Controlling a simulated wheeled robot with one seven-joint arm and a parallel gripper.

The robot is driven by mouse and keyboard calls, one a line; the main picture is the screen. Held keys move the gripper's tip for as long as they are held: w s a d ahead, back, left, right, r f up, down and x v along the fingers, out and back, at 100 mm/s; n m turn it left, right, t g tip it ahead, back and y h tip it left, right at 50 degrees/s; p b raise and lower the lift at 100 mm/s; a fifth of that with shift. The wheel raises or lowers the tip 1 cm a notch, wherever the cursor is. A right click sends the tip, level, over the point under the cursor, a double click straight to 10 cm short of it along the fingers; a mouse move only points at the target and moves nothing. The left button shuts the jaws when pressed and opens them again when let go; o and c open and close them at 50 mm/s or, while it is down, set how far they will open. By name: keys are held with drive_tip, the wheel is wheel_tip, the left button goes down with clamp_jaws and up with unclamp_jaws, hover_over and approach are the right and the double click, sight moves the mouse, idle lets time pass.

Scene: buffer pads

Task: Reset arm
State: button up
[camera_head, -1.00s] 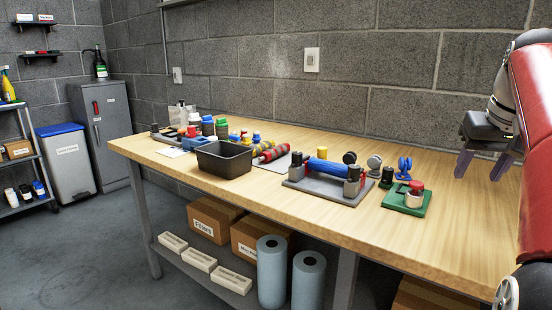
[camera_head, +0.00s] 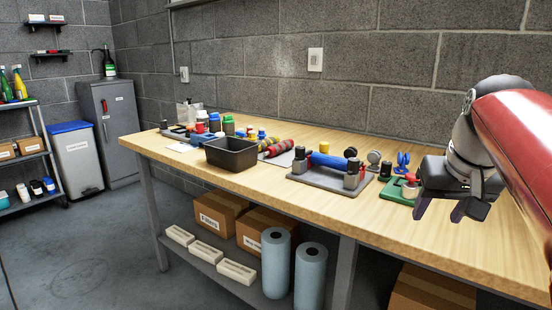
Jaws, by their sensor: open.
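My gripper (camera_head: 438,212) is at the right, above the right part of the wooden workbench (camera_head: 440,250). Its two dark fingers point down and stand apart with nothing between them. My red arm comes in from the right edge. Just left of and behind the gripper is a green base (camera_head: 397,193) with a red-topped part on it, partly covered by the gripper. I cannot tell how high the fingers are above the bench.
Left of the gripper, a grey fixture (camera_head: 318,183) holds a blue roller (camera_head: 327,160). Further left are a black bin (camera_head: 230,153), striped red rollers (camera_head: 279,147) and several bottles. A block wall (camera_head: 420,60) stands behind. The bench's front right is clear.

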drive_tip(key=s+a+f+n, duration=0.1)
drive_tip(key=s+a+f, duration=0.5)
drive_tip(key=f, duration=0.3)
drive_tip(key=s+a+f+n, duration=0.1)
drive_tip(key=s+a+f, duration=0.5)
drive_tip(key=f, duration=0.3)
drive_tip(key=shift+s+a+f+t+y, duration=0.2)
drive_tip(key=shift+s+t+y, duration=0.2)
drive_tip(key=shift+s, duration=0.25)
